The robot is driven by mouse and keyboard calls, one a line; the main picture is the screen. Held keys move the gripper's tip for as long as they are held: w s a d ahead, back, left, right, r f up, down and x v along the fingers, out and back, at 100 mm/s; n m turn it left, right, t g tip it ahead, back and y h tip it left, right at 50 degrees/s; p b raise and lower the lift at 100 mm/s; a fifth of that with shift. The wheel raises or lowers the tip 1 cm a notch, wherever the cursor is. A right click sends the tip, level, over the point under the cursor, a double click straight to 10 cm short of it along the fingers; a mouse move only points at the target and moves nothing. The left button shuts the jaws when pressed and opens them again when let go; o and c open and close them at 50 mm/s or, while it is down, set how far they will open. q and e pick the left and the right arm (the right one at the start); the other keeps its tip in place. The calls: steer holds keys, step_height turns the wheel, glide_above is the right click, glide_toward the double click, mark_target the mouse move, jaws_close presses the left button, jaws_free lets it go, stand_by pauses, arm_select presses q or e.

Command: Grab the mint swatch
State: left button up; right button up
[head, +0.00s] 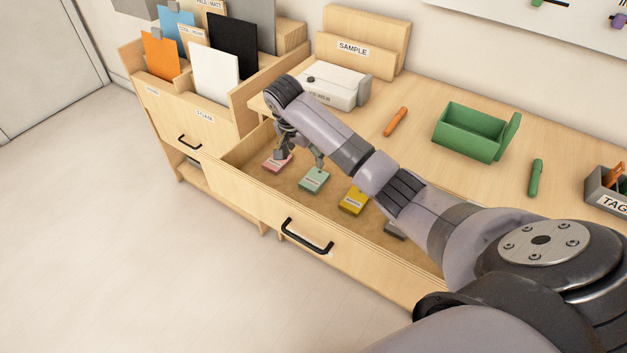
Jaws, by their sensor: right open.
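The mint swatch (313,181) lies flat in the open drawer (233,157), between a pink swatch (277,161) on its left and a yellow swatch (354,201) on its right. My right gripper (300,161) is over the drawer with its fingers apart and nothing held. One finger is above the pink swatch's edge and the other is above the mint swatch's upper edge. Whether the fingers touch either swatch is hard to tell. My left gripper is not in view.
A grey swatch (395,231) is partly hidden by my right arm. The desktop holds a white box (333,86), an orange marker (396,121), an open green box (470,133) and a green marker (536,178). A bin of coloured boards (215,75) stands left. The drawer's front wall has a black handle (306,237).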

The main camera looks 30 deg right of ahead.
glide_above(315, 180)
steer(key=a, duration=0.2)
step_height(315, 180, down, 7)
steer(key=shift+a, duration=0.15)
steer(key=x, duration=0.4)
steer(key=shift+d+f, duration=0.3)
steer(key=shift+d, duration=0.2)
steer(key=shift+f, duration=0.3)
steer(key=shift+f, duration=0.2)
steer(key=shift+c, duration=0.5)
steer(key=shift+s+f, duration=0.15)
steer(key=shift+s, duration=0.05)
steer(key=c, duration=1)
